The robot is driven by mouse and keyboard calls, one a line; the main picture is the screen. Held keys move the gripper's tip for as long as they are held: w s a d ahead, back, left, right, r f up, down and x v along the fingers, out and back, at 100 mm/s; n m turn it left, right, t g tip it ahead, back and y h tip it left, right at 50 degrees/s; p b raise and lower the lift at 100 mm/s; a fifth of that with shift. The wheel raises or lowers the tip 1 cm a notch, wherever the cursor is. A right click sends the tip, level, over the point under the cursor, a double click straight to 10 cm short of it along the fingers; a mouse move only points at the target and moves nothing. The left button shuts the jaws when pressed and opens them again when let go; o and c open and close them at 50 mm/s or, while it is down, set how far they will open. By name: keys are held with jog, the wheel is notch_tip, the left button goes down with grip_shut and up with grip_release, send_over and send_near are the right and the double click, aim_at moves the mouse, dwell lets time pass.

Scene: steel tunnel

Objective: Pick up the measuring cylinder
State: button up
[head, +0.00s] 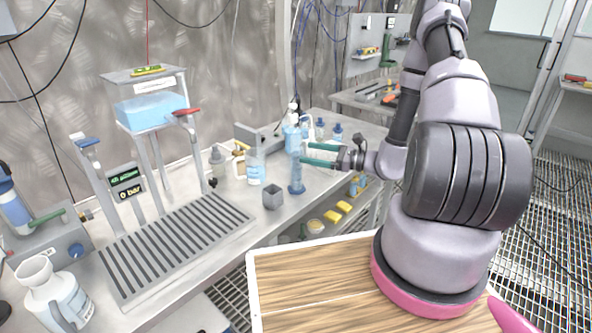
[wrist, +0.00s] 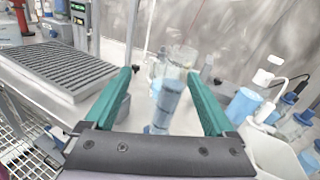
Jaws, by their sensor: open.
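The measuring cylinder (head: 296,176) is a slim, clear blue upright tube on a blue foot. It stands on the steel bench, and in the wrist view the cylinder (wrist: 166,106) shows between my two green fingers. My gripper (head: 304,153) is open, reaching in from the right with its fingertips close beside the cylinder's upper part in the head view. In the wrist view the gripper (wrist: 160,74) has clear space on both sides of the tube. I cannot tell whether the fingertips reach past the tube. The cylinder's foot is partly hidden by the gripper body in the wrist view.
A beaker (head: 255,167) and a small grey square cup (head: 272,196) stand left of the cylinder. Blue-filled bottles (head: 292,137) stand behind it. A slatted drain tray (head: 175,247) lies further left. A wooden-topped surface (head: 310,285) is in front.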

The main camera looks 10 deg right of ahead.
notch_tip(320, 180, down, 6)
jog(key=d+m+t+h, duration=0.2)
jog(key=m+t, duration=0.1)
jog(key=m, duration=0.1)
jog(key=x, duration=1.1)
jog(key=shift+w+f, duration=0.2)
jog(key=shift+w, duration=0.15)
grip_shut()
jog(key=shift+r, duration=0.1)
notch_tip(320, 180, up, 10)
